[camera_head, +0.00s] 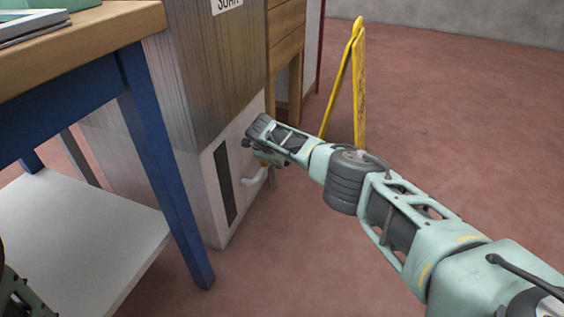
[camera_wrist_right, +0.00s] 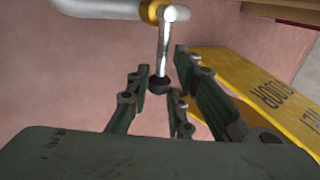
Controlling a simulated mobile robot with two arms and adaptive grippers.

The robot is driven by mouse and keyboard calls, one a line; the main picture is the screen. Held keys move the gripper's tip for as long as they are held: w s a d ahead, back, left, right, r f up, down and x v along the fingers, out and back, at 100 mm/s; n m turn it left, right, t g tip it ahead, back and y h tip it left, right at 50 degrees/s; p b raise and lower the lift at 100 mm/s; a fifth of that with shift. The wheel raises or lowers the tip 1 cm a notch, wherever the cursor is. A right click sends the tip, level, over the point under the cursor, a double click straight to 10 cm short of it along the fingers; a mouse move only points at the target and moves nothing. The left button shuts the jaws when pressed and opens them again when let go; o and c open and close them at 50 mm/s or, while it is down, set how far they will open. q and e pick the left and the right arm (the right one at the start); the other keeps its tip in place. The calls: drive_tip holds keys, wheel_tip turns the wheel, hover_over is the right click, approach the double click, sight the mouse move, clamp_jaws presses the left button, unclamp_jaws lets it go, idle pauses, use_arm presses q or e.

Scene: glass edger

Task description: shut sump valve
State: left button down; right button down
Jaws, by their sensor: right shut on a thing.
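The sump valve is low on the front of the pale machine cabinet, by a white pipe elbow (camera_head: 254,178). In the right wrist view its brass body (camera_wrist_right: 150,10) sits on the white pipe (camera_wrist_right: 95,8). A thin metal lever (camera_wrist_right: 163,48) with a black knob hangs down from it in that view. My right gripper (camera_head: 262,158) is at the valve and mostly hides it in the head view. In the wrist view its fingers (camera_wrist_right: 160,95) are shut on the lever's knob end. Part of my left arm shows at the lower left; its fingers are not clear.
A blue-legged workbench (camera_head: 150,160) with a white lower shelf (camera_head: 75,240) stands on the left, close to the cabinet (camera_head: 205,90). A yellow floor sign (camera_head: 358,90) stands behind my right arm. The red floor to the right is open.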

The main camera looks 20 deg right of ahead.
drive_tip(key=shift+w+a+r, duration=0.1)
drive_tip(key=shift+r, duration=0.15)
drive_tip(key=c, duration=1.8)
unclamp_jaws()
drive_tip(key=shift+o, duration=0.2)
drive_tip(key=shift+f, duration=0.1)
drive_tip(key=v, duration=1.2)
drive_tip(key=shift+f, duration=0.1)
